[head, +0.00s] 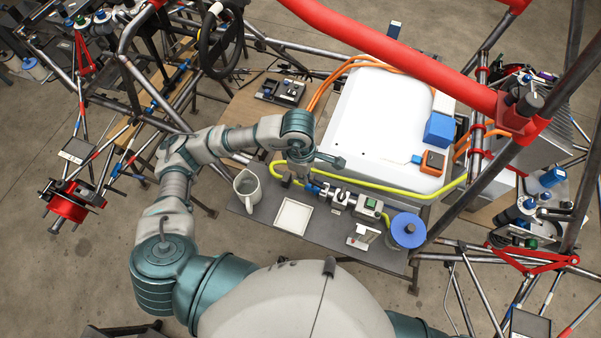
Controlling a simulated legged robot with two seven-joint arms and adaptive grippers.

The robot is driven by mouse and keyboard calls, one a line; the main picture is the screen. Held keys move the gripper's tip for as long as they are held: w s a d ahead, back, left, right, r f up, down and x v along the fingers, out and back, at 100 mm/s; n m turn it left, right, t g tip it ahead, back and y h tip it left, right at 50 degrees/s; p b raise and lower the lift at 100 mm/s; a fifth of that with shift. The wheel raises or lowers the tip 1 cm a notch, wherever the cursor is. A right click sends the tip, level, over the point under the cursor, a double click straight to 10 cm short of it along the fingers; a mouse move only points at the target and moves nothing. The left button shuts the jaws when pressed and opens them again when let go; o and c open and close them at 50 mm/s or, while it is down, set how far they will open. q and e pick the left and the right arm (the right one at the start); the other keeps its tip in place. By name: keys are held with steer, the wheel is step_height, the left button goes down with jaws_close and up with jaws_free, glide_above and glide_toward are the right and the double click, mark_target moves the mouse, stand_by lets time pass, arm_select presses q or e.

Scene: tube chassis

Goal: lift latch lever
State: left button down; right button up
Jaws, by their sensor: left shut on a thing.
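My left arm comes in from the left and bends down over the front of the bench. Its gripper (299,174) points down beside the yellow-green hose, at the left end of a row of small fittings. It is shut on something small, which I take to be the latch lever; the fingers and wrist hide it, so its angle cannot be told. A blue fitting (313,188) and a silver coupling (340,197) sit just right of the fingertips. My right gripper is not in view.
A large white box (375,120) stands behind, with orange cables and a yellow-green hose (400,192). A white jug (247,187), a white tray (293,216) and a blue spool (408,230) stand on the grey bench. Red and bare chassis tubes (400,55) cross above and around.

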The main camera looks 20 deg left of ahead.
mark_target(325, 187)
arm_select(q)
steer(key=d+r+y+p, duration=0.1)
steer(key=y, duration=0.1)
steer(key=d+r+y+p, duration=0.1)
steer(key=shift+r+y, duration=0.1)
steer(key=shift+y, duration=0.3)
steer(key=shift+d+r+y+p, duration=0.25)
steer(key=shift+d+y+p, duration=0.35)
steer(key=shift+y, duration=0.3)
steer(key=shift+d+r+y+p, duration=0.1)
steer(key=shift+d+y+p, duration=0.35)
steer(key=shift+y, duration=0.45)
steer(key=d+y, duration=0.2)
steer(key=shift+s+y, duration=0.1)
steer(key=shift+y, duration=0.2)
steer(key=d+y, duration=0.1)
steer(key=y, duration=0.1)
steer(key=shift+d+f+y+b, duration=0.2)
steer(key=shift+d+y+b, duration=0.15)
steer(key=shift+d+y, duration=0.4)
steer(key=shift+y, duration=0.25)
steer(key=shift+f, duration=0.1)
